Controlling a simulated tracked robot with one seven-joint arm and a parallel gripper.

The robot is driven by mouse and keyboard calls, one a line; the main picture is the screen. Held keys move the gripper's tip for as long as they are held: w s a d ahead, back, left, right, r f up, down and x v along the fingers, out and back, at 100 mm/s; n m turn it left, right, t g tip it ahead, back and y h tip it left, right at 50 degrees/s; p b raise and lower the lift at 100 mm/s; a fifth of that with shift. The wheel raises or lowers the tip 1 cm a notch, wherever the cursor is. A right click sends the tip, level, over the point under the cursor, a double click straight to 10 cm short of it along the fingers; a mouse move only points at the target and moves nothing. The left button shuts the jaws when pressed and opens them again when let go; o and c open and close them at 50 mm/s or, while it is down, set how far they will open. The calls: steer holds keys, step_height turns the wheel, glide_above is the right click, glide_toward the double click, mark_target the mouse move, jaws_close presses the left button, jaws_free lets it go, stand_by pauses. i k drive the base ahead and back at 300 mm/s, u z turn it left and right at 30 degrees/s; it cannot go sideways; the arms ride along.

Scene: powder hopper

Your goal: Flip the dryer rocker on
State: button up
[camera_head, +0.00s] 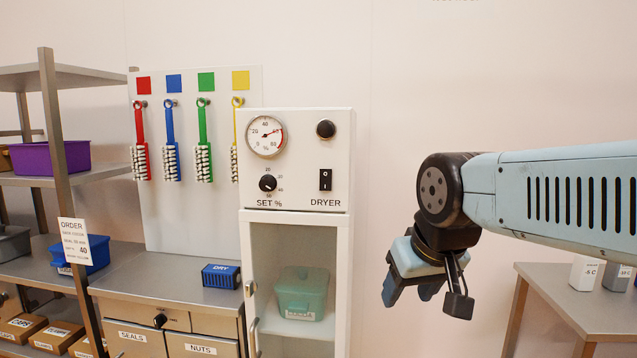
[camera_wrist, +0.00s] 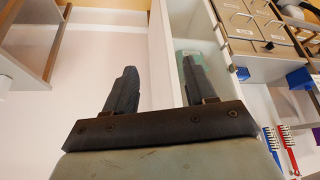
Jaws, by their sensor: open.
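The dryer rocker (camera_head: 325,180) is a small black switch above the word DRYER, on the white control panel at the top of the cabinet. Its small white mark shows, but I cannot tell which way it is tipped. It does not show in the wrist view. My gripper (camera_head: 410,292) hangs to the right of the cabinet and lower than the rocker, apart from it, pointing downward. In the wrist view my gripper (camera_wrist: 157,82) has its two dark fingers spread with nothing between them.
The panel also bears a dial gauge (camera_head: 266,136), a SET % knob (camera_head: 267,183) and a round black part (camera_head: 326,129). A green tub (camera_head: 302,292) sits inside the cabinet. Colored brushes hang left. A bench (camera_head: 590,300) with bottles stands right. The wall before the arm is bare.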

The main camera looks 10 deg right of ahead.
mark_target(325, 175)
steer(key=k, duration=1.65)
steer(key=z, duration=0.65)
steer(key=i, duration=1.55)
steer(key=u, duration=0.65)
